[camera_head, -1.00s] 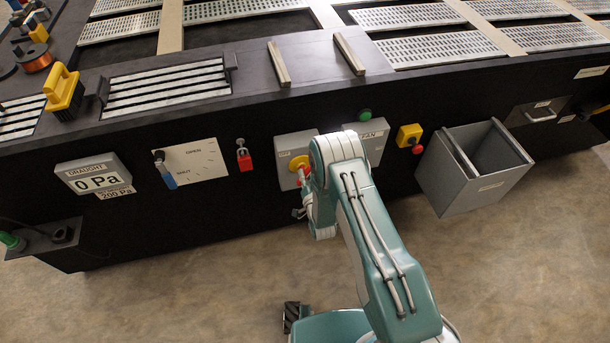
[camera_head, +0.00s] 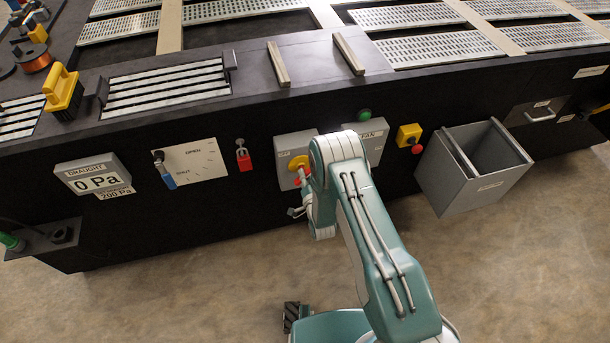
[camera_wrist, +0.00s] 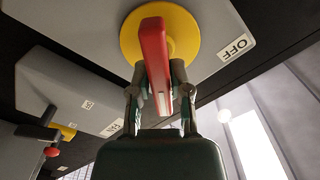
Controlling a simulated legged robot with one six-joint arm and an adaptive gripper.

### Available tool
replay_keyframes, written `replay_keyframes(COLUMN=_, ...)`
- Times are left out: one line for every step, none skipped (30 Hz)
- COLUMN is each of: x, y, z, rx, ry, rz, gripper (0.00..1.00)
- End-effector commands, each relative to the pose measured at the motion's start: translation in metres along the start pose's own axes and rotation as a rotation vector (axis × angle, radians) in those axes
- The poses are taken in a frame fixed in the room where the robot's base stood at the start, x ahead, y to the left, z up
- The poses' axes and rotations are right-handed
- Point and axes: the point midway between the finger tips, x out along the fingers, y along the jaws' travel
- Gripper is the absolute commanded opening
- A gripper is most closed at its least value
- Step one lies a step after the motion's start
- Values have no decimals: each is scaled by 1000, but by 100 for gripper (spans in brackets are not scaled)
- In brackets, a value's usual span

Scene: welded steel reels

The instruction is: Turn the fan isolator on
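The fan isolator is a grey box (camera_head: 284,143) on the black front panel, with a yellow disc (camera_wrist: 186,37) and a red handle (camera_wrist: 153,45). In the wrist view an OFF label (camera_wrist: 237,48) sits beside the disc, and the handle does not point straight at it. My gripper (camera_wrist: 160,75) has a finger on each side of the handle and looks closed on it. In the head view my arm hides part of the box, and only small bits of yellow and red show.
A grey box marked FAN (camera_head: 376,135) with a green button (camera_head: 364,115) is just right of the isolator. A yellow box with a red button (camera_head: 410,137) and a grey bin (camera_head: 465,185) lie further right. A red padlock (camera_head: 244,160) hangs to the left.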

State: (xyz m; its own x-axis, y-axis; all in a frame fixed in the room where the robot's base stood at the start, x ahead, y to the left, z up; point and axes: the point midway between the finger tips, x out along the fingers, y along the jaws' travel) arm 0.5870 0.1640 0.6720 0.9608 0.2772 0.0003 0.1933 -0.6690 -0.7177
Motion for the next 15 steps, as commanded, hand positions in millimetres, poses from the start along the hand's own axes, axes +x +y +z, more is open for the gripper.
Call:
replay_keyframes(x=-3, y=3, z=3, rx=0, ry=-9, rz=10, gripper=46)
replay_keyframes(x=-3, y=3, z=3, rx=0, ry=-8, rz=10, gripper=57)
replay_keyframes(x=-2, y=3, z=3, rx=-1, ry=-7, rz=9, gripper=57)
replay_keyframes(x=-2, y=3, z=2, rx=-1, ry=-6, rz=8, gripper=57)
replay_keyframes(x=-2, y=2, z=2, rx=-1, ry=-6, rz=7, gripper=57)
replay_keyframes(x=-2, y=2, z=2, rx=-1, ry=-5, rz=6, gripper=57)
replay_keyframes(x=-2, y=2, z=1, rx=-1, ry=-4, rz=6, gripper=57)
replay_keyframes(x=-2, y=2, z=1, rx=-1, ry=-3, rz=5, gripper=57)
replay_keyframes(x=-2, y=1, z=1, rx=-1, ry=-3, rz=4, gripper=57)
replay_keyframes(x=-2, y=1, z=1, rx=0, ry=-3, rz=4, gripper=57)
replay_keyframes(x=-2, y=1, z=0, rx=0, ry=-2, rz=4, gripper=57)
replay_keyframes(x=-2, y=1, z=0, rx=0, ry=-2, rz=3, gripper=57)
replay_keyframes(x=-2, y=1, z=0, rx=0, ry=-2, rz=3, gripper=57)
replay_keyframes(x=-3, y=1, z=0, rx=0, ry=-2, rz=4, gripper=57)
replay_keyframes(x=-6, y=1, z=0, rx=0, ry=-3, rz=4, gripper=57)
